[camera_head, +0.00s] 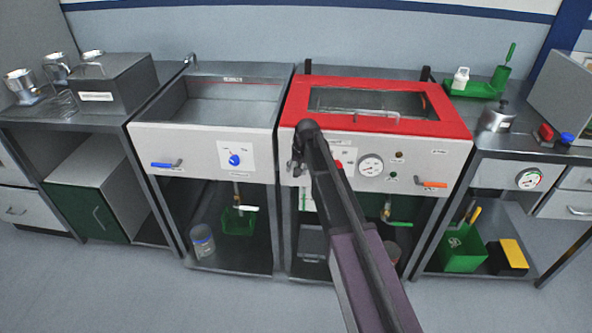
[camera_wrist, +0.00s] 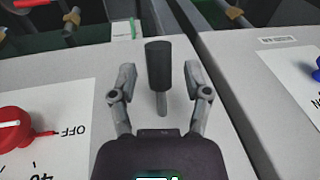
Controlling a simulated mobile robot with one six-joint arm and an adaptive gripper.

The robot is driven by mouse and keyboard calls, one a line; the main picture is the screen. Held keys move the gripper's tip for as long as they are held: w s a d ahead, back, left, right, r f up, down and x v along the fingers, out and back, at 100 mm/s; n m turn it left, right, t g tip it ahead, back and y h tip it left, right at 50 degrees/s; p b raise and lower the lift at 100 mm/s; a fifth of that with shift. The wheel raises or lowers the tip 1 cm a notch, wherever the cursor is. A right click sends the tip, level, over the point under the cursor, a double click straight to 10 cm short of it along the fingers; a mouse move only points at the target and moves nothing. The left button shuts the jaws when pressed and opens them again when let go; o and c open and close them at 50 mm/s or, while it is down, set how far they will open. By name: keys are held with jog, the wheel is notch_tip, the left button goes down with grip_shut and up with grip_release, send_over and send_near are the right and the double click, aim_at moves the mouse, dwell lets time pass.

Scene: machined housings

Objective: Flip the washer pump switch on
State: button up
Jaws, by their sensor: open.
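A lever switch with a dark cylindrical grip (camera_wrist: 158,64) and a thin grey stem stands out from the pale front panel in the wrist view. My gripper (camera_wrist: 160,78) is open, with one finger on each side of the lever; I cannot tell whether either finger touches it. In the head view my gripper (camera_head: 297,165) is at the left end of the red-lidded washer's front panel (camera_head: 455,160), and my arm hides part of that panel. The lever cannot be made out there. No label naming the lever is readable.
A red knob (camera_wrist: 15,128) marked OFF sits left of my gripper in the wrist view. The washer's gauge (camera_head: 370,165) and orange-handled valve (camera_head: 432,184) lie further right. The neighbouring sink has a blue knob (camera_head: 234,160). The red lid frame (camera_head: 450,112) overhangs above.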

jog(key=shift+s+f+h+b, duration=0.4)
jog(key=shift+f+h+b, duration=0.1)
jog(key=shift+f+b, duration=0.2)
jog(key=s+a+f+n+t+h+b, duration=0.1)
jog(key=s+f+n+t+h+b, duration=0.1)
jog(key=s+f+t+h+b, duration=0.5)
jog(key=s+a+r+n+t+h+b, duration=0.3)
jog(key=a+r+t+b, duration=0.3)
jog(key=b, duration=0.4)
notch_tip(320, 180, up, 2)
jog(key=shift+s+a+r+h, duration=0.1)
jog(key=shift+s+a+h, duration=0.4)
jog(key=shift+s, duration=0.3)
jog(key=shift+w+d, duration=0.1)
jog(key=shift+x, duration=6.8)
